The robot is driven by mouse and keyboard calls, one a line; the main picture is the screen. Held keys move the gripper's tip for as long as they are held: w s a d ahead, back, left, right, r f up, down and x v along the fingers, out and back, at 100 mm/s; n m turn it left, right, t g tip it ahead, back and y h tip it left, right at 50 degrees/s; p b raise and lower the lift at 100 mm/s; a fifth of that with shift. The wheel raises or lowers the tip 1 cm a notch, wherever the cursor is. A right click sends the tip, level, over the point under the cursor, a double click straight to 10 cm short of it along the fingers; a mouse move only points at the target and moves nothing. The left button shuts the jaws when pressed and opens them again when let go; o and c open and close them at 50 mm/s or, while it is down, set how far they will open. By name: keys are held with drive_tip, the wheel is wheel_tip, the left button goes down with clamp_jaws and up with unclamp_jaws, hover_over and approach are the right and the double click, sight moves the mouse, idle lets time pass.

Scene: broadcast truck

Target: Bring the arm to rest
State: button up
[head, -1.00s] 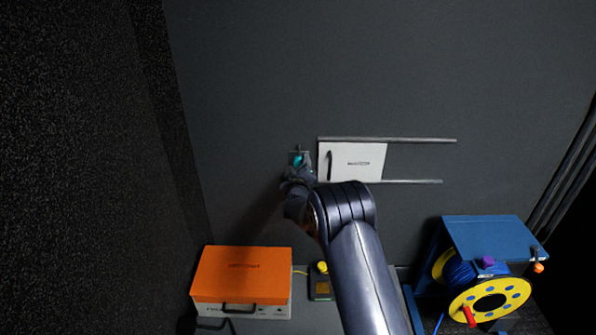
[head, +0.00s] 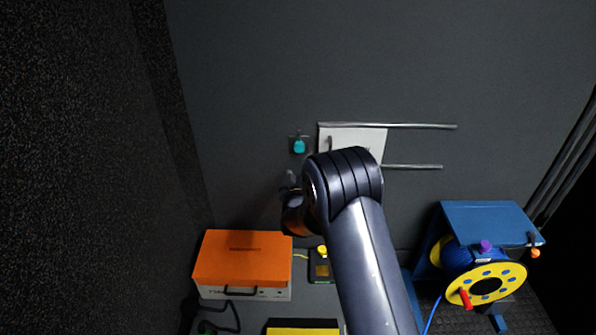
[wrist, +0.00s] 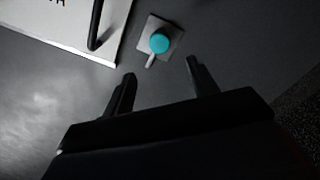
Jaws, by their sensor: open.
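My gripper (wrist: 160,82) is open and empty in the wrist view, its two dark fingers apart with bare wall between them. In the head view my gripper (head: 290,180) is partly hidden behind my own arm, below a small wall plate with a teal knob (head: 299,146). The teal knob also shows in the wrist view (wrist: 159,43), beyond the fingertips and apart from them. A white sliding panel (head: 345,138) with a dark handle sits between two rails, to the right of the knob. My arm partly covers the panel.
An orange-lidded case (head: 242,258) stands at the lower left. A small dark device with a yellow knob (head: 321,266) is beside it. A blue stand (head: 490,222) with a yellow cable reel (head: 486,286) is at the lower right. The wall above the rails is clear.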

sight(299, 149)
drive_tip(key=shift+w, duration=0.1)
idle(0.4)
drive_tip(key=shift+w+b, duration=0.5)
drive_tip(key=shift+w, duration=4.8)
drive_tip(key=shift+s, duration=0.1)
